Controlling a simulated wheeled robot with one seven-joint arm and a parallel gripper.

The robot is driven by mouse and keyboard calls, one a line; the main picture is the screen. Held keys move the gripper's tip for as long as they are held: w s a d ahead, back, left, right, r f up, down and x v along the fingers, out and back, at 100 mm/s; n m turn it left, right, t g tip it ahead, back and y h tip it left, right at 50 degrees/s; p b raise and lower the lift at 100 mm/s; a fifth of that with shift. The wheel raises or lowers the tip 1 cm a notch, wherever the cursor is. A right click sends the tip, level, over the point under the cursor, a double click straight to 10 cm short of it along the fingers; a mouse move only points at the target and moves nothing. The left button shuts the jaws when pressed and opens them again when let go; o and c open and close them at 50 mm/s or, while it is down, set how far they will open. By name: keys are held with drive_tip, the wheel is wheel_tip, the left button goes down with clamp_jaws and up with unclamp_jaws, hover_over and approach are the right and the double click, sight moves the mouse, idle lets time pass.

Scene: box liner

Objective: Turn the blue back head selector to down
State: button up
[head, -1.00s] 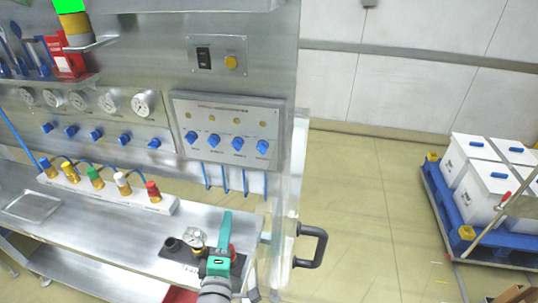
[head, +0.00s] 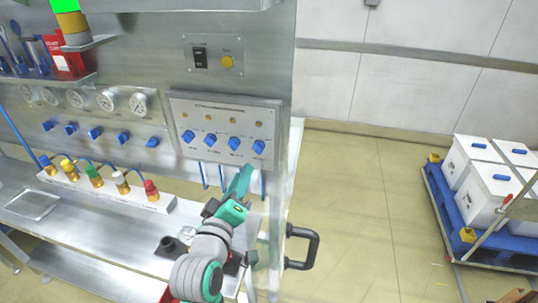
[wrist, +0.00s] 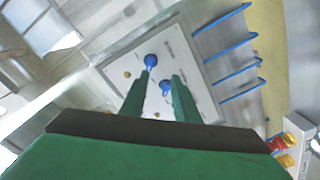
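A grey control panel (head: 224,128) on the steel wall carries a row of blue selector knobs with small amber lamps above. The knobs are at the left end (head: 188,136), left of middle (head: 210,140), right of middle (head: 234,143) and the right end (head: 258,147). Their labels are too small to read, so I cannot tell which is back head. My gripper (head: 244,172) is below the two right-hand knobs, apart from them. In the wrist view its green fingers (wrist: 157,90) are apart with nothing held. One blue knob (wrist: 151,60) shows just beyond the fingertips, another (wrist: 165,86) between the fingers.
Blue rods (head: 223,178) hang below the panel. A steel bench (head: 110,222) holds a row of coloured fittings (head: 95,178). A black handle (head: 304,246) sticks out at the bench's right end. Gauges (head: 107,100) line the wall at left.

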sight(257, 151)
drive_tip(key=shift+m, duration=0.8)
drive_tip(key=w+d, duration=0.1)
drive_tip(key=w, duration=0.1)
drive_tip(key=w+d+r, duration=0.1)
drive_tip(key=w, duration=0.1)
drive_tip(key=w+d, duration=0.2)
drive_tip(key=w, duration=0.1)
drive_tip(key=shift+r, duration=0.25)
drive_tip(key=shift+a, duration=0.1)
clamp_jaws()
